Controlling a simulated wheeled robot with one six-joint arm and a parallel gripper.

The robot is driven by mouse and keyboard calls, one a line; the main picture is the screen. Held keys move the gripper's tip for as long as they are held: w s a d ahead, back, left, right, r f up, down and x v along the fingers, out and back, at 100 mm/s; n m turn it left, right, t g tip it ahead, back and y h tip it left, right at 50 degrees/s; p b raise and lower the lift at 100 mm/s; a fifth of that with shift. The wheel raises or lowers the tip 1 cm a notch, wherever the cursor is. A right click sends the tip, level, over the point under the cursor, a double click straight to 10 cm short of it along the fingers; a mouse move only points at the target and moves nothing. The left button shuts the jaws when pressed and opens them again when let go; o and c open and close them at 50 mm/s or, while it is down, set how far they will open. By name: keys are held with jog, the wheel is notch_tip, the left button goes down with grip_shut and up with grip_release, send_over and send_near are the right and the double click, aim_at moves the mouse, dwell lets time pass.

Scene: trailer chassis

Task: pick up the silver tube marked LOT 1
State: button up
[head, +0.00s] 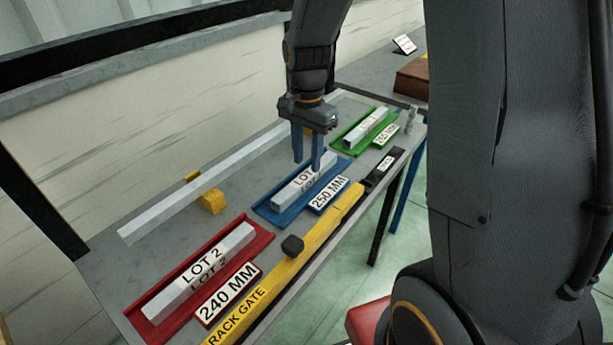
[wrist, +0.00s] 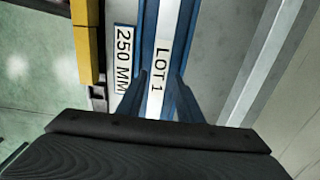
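The silver tube marked LOT 1 (head: 290,192) lies in a blue tray (head: 263,209) with a 250 MM plate (head: 328,195). In the head view its label is partly covered by a finger, and only "LOT" reads clearly. The wrist view shows the tube (wrist: 164,50) with LOT 1 in full. My gripper (head: 307,165) points down over the tube, its blue fingers apart and nothing held. In the wrist view my gripper (wrist: 162,85) has one finger on each side of the tube. I cannot tell whether the fingertips are above it or beside it.
A red tray (head: 262,238) holds the tube marked LOT 2 (head: 200,272). A green tray (head: 340,144) holds another tube (head: 366,127). A long pale bar (head: 190,190) lies behind, by yellow blocks (head: 211,201). The yellow rack gate (head: 325,229) runs along the front edge.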

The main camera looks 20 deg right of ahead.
aim_at(307, 175)
jog(key=f, duration=0.1)
jog(key=f+p, duration=0.1)
jog(key=f, duration=0.1)
jog(key=shift+s+a+f, duration=0.1)
jog(key=shift+s+a, duration=0.05)
jog(key=shift+s, duration=0.05)
jog(key=shift+f+p, duration=0.3)
jog(key=shift+f, duration=0.4)
jog(key=shift+w, duration=0.1)
grip_shut()
